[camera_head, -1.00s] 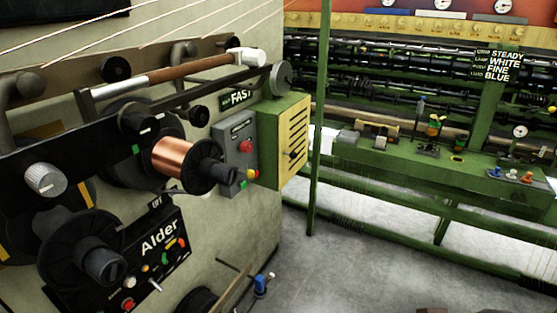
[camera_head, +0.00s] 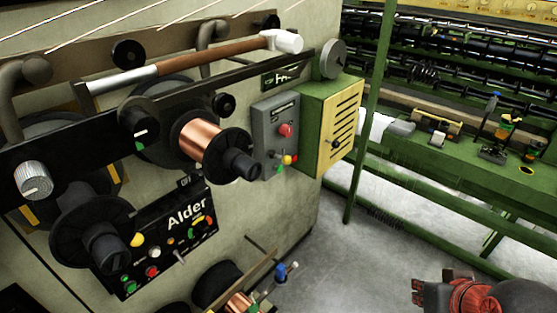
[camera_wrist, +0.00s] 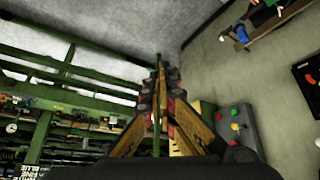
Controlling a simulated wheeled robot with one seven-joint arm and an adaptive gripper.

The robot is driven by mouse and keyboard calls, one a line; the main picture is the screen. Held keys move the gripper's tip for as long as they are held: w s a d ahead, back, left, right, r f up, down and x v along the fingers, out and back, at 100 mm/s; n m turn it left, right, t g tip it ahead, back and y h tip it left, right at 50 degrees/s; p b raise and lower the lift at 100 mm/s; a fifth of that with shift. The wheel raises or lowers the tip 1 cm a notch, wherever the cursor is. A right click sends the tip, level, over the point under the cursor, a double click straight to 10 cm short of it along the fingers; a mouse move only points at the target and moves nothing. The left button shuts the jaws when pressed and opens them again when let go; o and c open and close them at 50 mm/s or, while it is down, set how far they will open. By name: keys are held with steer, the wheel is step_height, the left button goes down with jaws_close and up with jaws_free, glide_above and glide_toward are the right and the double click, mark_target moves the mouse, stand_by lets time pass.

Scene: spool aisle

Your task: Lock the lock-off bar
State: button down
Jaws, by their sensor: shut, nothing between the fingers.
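A long bar with a brown grip (camera_head: 210,55) and a white end cap (camera_head: 283,41) runs along the upper front of the Alder machine in the head view. Below it a flat black bar (camera_head: 250,72) slants up to a grey round disc (camera_head: 331,59). I cannot tell for certain which is the lock-off bar. My gripper (camera_wrist: 160,88) is shut and empty in the wrist view, with its fingers pointing over the floor. Part of my dark and red gripper end shows at the bottom right of the head view, well away from both bars.
A copper spool (camera_head: 200,140) sticks out below the bars. A grey button box (camera_head: 277,130) and a yellow-fronted green box (camera_head: 335,130) stand right of it. A green post (camera_head: 370,120) rises beside the aisle. Grey floor (camera_head: 365,260) is open between the machines.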

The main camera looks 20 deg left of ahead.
steer(key=w+a+r+n+t+y+p, duration=0.35)
steer(key=w+a+n+p, duration=0.5)
steer(key=w+a, duration=1.2)
steer(key=a+f+n+t+y+p, duration=0.1)
steer(key=a+f+n+t+p, duration=0.1)
steer(key=a+n+p, duration=0.3)
steer(key=w+a+f+n+t+p, duration=0.1)
steer(key=a+f+n+t+p, duration=0.2)
steer(key=a, duration=1)
steer(key=n+p, duration=0.2)
steer(key=p, duration=0.1)
steer(key=shift+a+f+y+p, duration=0.3)
steer(key=shift+a+y, duration=0.05)
steer(key=shift+a, duration=0.05)
steer(key=b, duration=0.1)
glide_toward(281, 158)
steer(key=w+a, duration=0.3)
steer(key=a, duration=0.1)
steer(key=shift+w+d+f, duration=0.1)
steer(key=shift+w+d, duration=0.4)
steer(key=shift+w, duration=0.05)
